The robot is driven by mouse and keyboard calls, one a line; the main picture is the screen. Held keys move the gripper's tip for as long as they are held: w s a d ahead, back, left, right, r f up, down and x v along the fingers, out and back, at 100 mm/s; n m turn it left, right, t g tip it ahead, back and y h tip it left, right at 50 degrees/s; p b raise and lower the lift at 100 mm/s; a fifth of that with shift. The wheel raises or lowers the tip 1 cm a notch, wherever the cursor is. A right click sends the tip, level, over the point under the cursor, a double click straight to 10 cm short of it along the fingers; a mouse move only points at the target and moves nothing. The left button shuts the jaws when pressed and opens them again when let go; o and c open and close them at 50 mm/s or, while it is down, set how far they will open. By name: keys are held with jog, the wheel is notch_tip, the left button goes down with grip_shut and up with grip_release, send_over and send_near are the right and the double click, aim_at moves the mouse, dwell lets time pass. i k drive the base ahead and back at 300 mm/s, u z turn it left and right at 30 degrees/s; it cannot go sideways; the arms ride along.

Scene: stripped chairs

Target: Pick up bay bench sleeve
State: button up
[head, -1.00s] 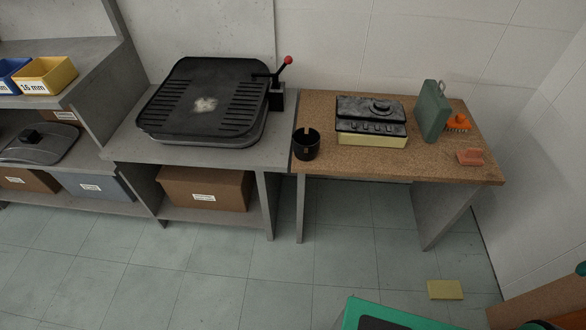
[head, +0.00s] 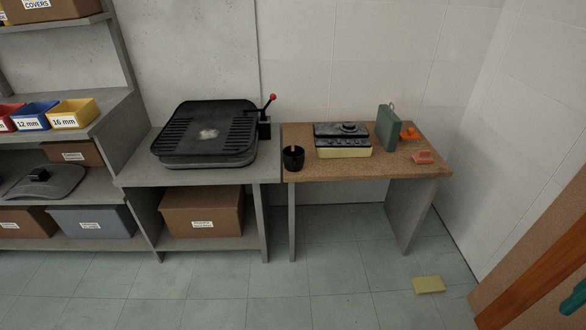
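A short black open-topped cylinder with a slot in its side, which looks like the sleeve, (head: 293,158) stands upright in the head view. It is at the left front corner of the brown-topped bench (head: 390,173), close to the edge by the grey counter. My gripper is not in view, and nothing touches the cylinder.
A black-topped yellow box (head: 343,140), a green case (head: 388,128) and orange items (head: 424,156) share the bench. A large black ridged plate (head: 207,133) is left. A yellow block (head: 428,285) lies on the floor. A brown panel (head: 545,250) stands at right.

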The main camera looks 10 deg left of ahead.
aim_at(294, 159)
jog(key=u, duration=1.55)
jog(key=i, duration=1)
jog(key=z, duration=0.05)
